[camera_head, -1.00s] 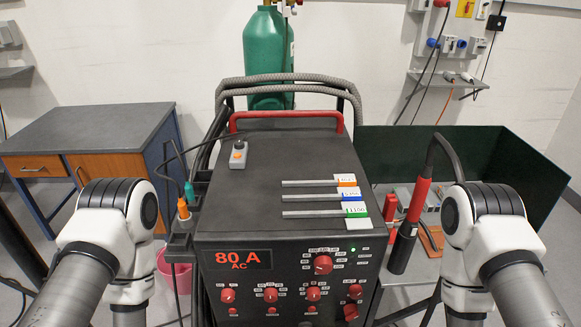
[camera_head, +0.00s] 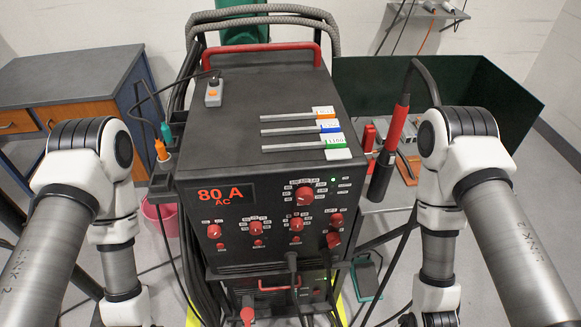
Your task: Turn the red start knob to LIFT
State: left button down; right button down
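The black welding machine (camera_head: 262,250) stands in the middle, its front panel facing me with an "80 A AC" display (camera_head: 227,195). Several red knobs sit on the panel: a large one at the upper right (camera_head: 305,196), a row below it with a left knob (camera_head: 214,231), a second knob (camera_head: 256,228), a third knob (camera_head: 296,224) and a right knob (camera_head: 337,218), and another just under that (camera_head: 333,240). Their labels are too small to read, so I cannot tell which is the start knob. Both my arms hang at the sides; their grippers are below the picture.
Three labelled rods (camera_head: 300,130) and a grey switch box (camera_head: 213,93) lie on the machine's top. A torch (camera_head: 390,150) leans at its right, before a green screen (camera_head: 470,95). Cables hang from the lower front. A workbench (camera_head: 70,80) stands left.

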aim_at(336, 220)
jog(key=k+l+z, duration=0.3)
jog(key=l+z, duration=0.3)
jog(key=l, duration=0.15)
jog(key=k+l+z, duration=0.1)
jog(key=l+z, duration=0.25)
